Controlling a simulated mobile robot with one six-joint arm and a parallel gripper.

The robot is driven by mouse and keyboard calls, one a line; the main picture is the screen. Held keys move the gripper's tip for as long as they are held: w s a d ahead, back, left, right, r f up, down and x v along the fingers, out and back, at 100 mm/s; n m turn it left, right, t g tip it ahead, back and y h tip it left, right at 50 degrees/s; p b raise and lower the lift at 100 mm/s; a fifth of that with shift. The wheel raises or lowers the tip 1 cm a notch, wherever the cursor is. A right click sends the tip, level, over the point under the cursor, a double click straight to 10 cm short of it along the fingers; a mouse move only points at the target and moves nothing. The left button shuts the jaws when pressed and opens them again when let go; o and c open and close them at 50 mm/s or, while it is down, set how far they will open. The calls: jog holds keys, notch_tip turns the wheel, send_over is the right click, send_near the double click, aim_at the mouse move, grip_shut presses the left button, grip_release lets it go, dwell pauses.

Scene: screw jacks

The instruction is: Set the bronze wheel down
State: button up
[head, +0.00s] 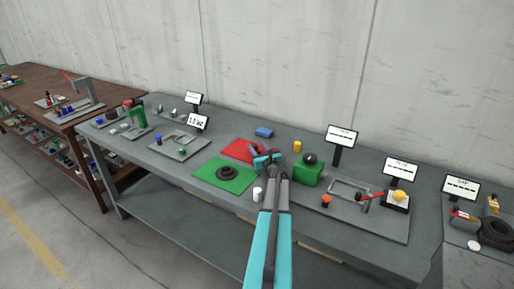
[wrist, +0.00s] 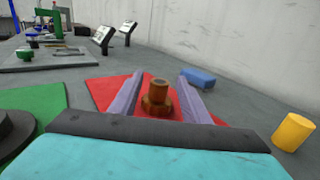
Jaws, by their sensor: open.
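The bronze wheel (wrist: 158,97), a small brown stepped piece with a hub on top, stands upright on the red mat (wrist: 103,92) in the wrist view. My gripper (wrist: 158,95) is open, with one purple-grey finger on each side of the wheel. I cannot tell whether either finger touches it. In the head view my gripper (head: 264,160) is over the right part of the red mat (head: 238,149), and I cannot make out the wheel there.
A green mat (head: 205,176) with a dark round wheel (head: 227,173) lies in front of the red one. A blue block (head: 264,132), a yellow cylinder (head: 297,146), a white cylinder (head: 257,194) and a green block (head: 308,174) stand close around. Display stands (head: 342,137) line the back.

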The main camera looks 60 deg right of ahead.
jog(key=shift+b+v, duration=1.55)
jog(key=shift+v, duration=2.25)
jog(key=shift+w, duration=0.1)
